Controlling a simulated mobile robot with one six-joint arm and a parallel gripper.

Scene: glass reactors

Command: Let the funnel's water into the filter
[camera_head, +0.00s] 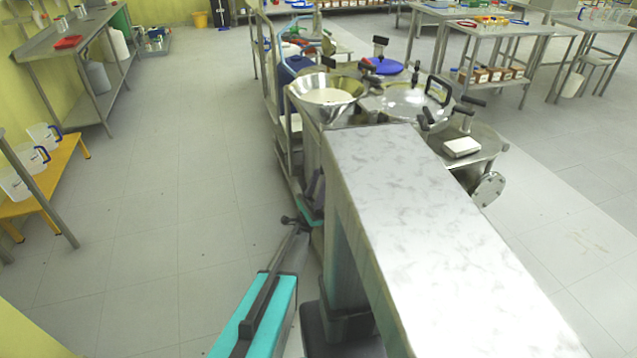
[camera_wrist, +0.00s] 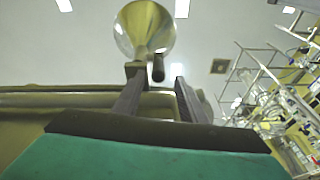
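The metal funnel (camera_head: 327,97) stands wide end up beyond my gripper, with a pale surface showing inside. In the wrist view the funnel (camera_wrist: 147,28) appears from below, narrowing towards my fingers. A dark rod-like handle (camera_wrist: 158,68) shows under its narrow end, in the gap between my fingertips. My gripper (camera_wrist: 157,75) is open, its left fingertip overlapping the lower end of the funnel in view. Whether a finger touches the handle I cannot tell. In the head view my gripper (camera_head: 296,226) points at a dark knob below the funnel. I cannot make out the filter.
Lidded metal vessels (camera_head: 410,100) with black handles stand right of the funnel. A blue container (camera_head: 298,68) is behind it on a metal frame. A yellow bench (camera_head: 45,175) with jugs is at the far left. The floor (camera_head: 170,200) left of the funnel is clear.

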